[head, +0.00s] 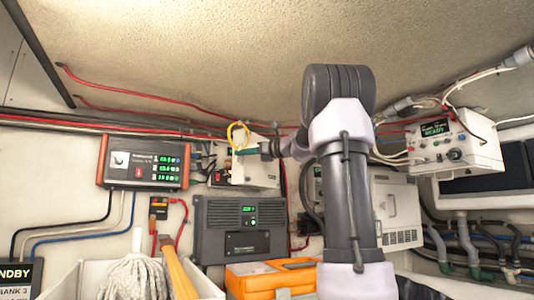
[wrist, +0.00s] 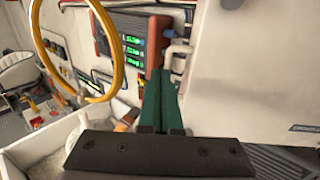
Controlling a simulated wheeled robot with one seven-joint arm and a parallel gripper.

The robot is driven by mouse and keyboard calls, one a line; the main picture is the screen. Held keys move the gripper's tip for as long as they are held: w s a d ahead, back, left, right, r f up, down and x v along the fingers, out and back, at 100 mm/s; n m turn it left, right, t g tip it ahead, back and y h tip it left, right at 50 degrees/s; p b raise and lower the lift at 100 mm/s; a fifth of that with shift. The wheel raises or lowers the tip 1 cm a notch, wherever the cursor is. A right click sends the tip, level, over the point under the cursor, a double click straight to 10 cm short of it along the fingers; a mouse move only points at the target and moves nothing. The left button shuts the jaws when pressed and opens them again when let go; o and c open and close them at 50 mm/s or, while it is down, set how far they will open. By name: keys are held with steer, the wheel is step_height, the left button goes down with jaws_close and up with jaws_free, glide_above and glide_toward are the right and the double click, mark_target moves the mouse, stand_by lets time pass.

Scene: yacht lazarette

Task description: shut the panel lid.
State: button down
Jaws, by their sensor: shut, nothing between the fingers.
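The white panel box (head: 262,172) is on the back wall, left of centre in the head view, partly hidden behind my gripper. A pale flat panel, which looks like its lid (wrist: 245,70), fills the right of the wrist view, with a small blue label near its lower edge.
A yellow ring (head: 238,135) is close by my gripper; it also shows in the wrist view (wrist: 118,70). A red-ended meter (head: 145,162) is left on the wall. A dark charger unit (head: 240,228) is below.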

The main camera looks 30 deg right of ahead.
steer(key=w+d+x, duration=0.1)
steer(key=d+x, duration=0.1)
steer(key=x, duration=1.7)
steer(key=shift+w, duration=0.3)
